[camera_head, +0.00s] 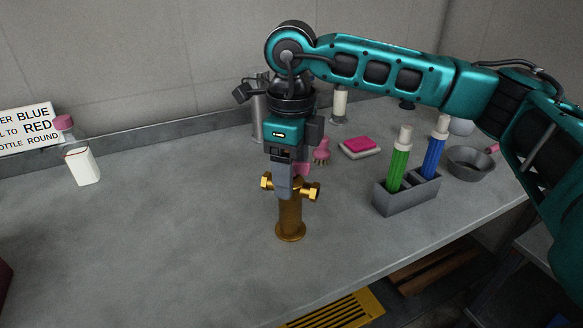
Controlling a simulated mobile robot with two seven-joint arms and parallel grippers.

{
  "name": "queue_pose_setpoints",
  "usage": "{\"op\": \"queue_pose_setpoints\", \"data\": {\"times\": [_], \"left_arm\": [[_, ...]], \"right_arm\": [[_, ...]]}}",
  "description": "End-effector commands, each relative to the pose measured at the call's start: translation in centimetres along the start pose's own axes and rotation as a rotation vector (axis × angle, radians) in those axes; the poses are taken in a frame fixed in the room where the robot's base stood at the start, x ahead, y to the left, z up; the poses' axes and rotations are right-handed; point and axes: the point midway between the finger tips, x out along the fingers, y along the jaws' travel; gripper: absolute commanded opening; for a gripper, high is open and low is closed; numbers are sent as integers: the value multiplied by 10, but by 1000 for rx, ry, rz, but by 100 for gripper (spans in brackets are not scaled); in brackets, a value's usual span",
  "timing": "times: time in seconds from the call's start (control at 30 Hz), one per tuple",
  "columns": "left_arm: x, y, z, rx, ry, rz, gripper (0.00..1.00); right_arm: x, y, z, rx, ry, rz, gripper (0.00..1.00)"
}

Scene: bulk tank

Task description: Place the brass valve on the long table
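The brass valve (290,215) is upright at the middle of the long grey table (150,245), with a round flange at its foot and a hex-ended arm on each side. Its foot appears to be at the table top; I cannot tell whether it bears fully on it. My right gripper (284,183) points straight down at the valve's top. One finger shows in front of the upper body between the side arms; the other finger is hidden, so its grip is unclear. My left gripper is not in view.
A round bowl (470,162), a pink sponge (361,144) and a metal cylinder (258,118) are farther back. A pink-capped bottle (80,160) stands at left. The table's left middle is clear.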

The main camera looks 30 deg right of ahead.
Motion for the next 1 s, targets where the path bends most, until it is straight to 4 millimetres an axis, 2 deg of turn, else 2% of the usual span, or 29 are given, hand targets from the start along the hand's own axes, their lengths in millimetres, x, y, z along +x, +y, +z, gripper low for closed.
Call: {"op": "queue_pose_setpoints", "data": {"times": [0.37,0.47,0.8,1.0], "left_arm": [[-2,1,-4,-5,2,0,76],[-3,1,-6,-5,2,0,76],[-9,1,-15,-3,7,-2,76],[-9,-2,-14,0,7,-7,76]], "right_arm": [[-6,0,0,0,-1,-1,71],[-20,0,1,0,-4,-2,71],[-92,0,1,-1,-3,-1,71],[-118,0,1,-1,-1,-1,71]]}}
